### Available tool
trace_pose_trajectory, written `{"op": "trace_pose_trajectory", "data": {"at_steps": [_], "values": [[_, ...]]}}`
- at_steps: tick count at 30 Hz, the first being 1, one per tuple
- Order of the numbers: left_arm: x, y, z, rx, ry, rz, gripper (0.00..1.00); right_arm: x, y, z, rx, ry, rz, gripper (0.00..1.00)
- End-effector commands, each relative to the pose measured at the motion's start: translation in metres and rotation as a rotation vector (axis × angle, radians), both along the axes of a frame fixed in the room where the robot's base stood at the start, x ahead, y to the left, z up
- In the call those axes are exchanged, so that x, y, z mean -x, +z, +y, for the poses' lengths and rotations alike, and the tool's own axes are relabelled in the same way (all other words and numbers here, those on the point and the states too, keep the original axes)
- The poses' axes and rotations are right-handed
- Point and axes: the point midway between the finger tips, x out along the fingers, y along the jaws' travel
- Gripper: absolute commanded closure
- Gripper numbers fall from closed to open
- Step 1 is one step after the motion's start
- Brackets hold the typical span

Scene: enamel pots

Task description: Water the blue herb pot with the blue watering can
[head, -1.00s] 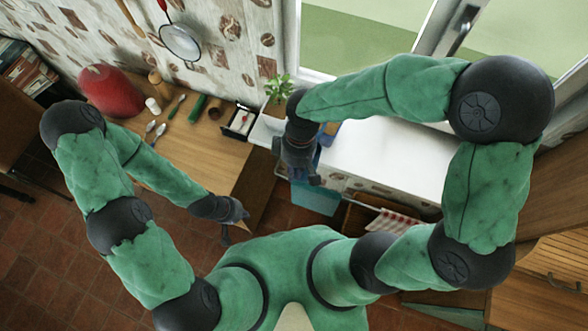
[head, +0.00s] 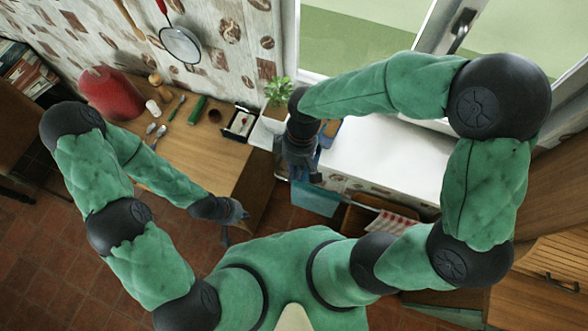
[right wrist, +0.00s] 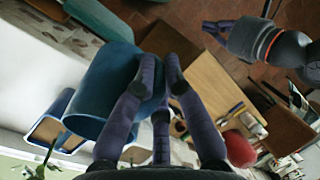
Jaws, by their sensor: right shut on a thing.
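The blue watering can (right wrist: 103,92) is in the right wrist view, left of centre, its round body tilted, with the fingers of my right gripper (right wrist: 158,78) shut at its side. In the head view my right gripper (head: 304,172) is over the left end of the white counter; a sliver of blue shows beside it, and the arm hides most of the can. A blue-rimmed container (right wrist: 48,128) lies beyond the can in the wrist view; I cannot tell whether it is the herb pot. My left gripper (head: 230,228) hangs near the wooden table's edge, its fingers unclear.
A green plant (head: 277,91) stands by the window, left of my right wrist. The white counter (head: 390,155) is clear to the right. The wooden table (head: 205,155) holds a red object (head: 111,93), spoons and small items. A teal box (head: 316,200) is below the counter.

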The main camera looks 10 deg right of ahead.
Motion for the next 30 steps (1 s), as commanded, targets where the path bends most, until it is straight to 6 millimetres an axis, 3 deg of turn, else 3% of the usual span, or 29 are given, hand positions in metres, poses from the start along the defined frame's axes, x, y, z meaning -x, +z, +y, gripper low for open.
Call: {"op": "trace_pose_trajectory", "data": {"at_steps": [30], "values": [[0.0000,0.0075,0.0000,0.000,0.000,0.000,1.00,-0.0019,0.0095,-0.0012,-0.030,-0.001,0.032,1.00]]}}
